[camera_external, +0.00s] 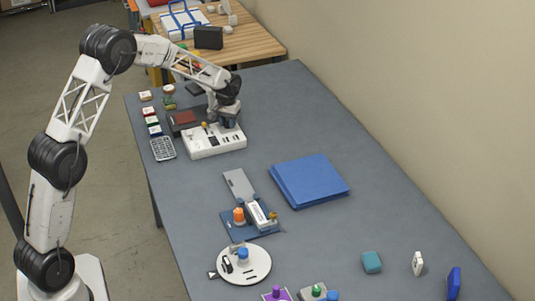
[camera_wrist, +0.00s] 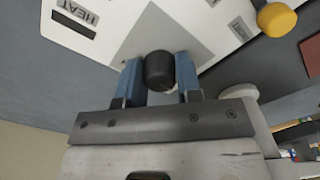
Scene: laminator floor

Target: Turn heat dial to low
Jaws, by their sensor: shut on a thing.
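The white laminator panel (camera_external: 215,143) sits near the far left of the grey table. In the wrist view a black dial (camera_wrist: 159,68) stands on this white panel (camera_wrist: 205,25), with a HEAT label (camera_wrist: 76,12) to its upper left. My gripper (camera_external: 228,122) is down at the panel's right back part in the external view. In the wrist view its blue fingers (camera_wrist: 160,82) are shut on the black dial, one on each side. The dial's pointer mark and setting cannot be made out. The fingers and arm hide the dial in the external view.
A yellow knob (camera_wrist: 277,19) stands on the panel to the right of the black dial. A calculator (camera_external: 163,148) and several small blocks line the left table edge.

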